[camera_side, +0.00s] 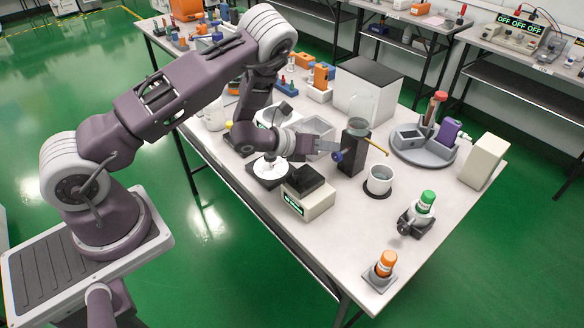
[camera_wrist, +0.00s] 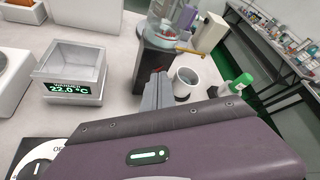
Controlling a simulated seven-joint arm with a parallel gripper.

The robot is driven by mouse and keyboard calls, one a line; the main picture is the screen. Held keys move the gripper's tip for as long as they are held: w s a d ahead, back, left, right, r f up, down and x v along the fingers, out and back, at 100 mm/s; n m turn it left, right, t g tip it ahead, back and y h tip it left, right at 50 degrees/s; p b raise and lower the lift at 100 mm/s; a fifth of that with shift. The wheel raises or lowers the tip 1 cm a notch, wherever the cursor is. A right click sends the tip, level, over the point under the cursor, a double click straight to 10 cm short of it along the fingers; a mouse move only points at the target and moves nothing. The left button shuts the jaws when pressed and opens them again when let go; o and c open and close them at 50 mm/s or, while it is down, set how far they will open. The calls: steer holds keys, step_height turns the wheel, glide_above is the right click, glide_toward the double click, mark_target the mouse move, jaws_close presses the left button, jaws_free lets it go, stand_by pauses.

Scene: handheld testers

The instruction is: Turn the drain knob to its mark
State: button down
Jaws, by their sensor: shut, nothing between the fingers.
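The drain knob (camera_side: 338,156) is a small blue piece on the left face of a black stand (camera_side: 353,150). The stand carries a clear glass vessel (camera_side: 359,106), and a brass spout (camera_side: 377,147) comes out on its right. My gripper (camera_side: 328,149) is shut and empty, its fingertips right beside the knob; I cannot tell whether they touch it. In the wrist view, the shut grey fingers (camera_wrist: 156,88) point at the stand (camera_wrist: 150,65) and hide the knob. I cannot make out the mark. A white cup (camera_side: 379,181) stands below the spout.
A dark-topped device with a green display (camera_side: 307,200) stands in front of the gripper. A green-capped bottle (camera_side: 426,200) and an orange-capped one (camera_side: 386,262) stand right.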

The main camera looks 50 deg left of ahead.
steer(key=shift+s+a+r, duration=0.1)
steer(key=shift+s+r, duration=0.05)
steer(key=shift+s, duration=2.85)
steer(key=shift+s+a+f, duration=0.25)
steer(key=shift+a+f, duration=0.2)
steer(key=shift+a, duration=0.05)
steer(key=shift+s+a+f, duration=0.2)
steer(key=shift+a+f, duration=0.2)
steer(key=shift+a, duration=0.1)
steer(key=w, duration=0.7)
steer(key=shift+d+f, duration=0.1)
steer(key=shift+f, duration=0.05)
steer(key=shift+d, duration=0.1)
steer(key=shift+d+r, duration=0.6)
steer(key=shift+d, duration=0.15)
steer(key=shift+d, duration=0.2)
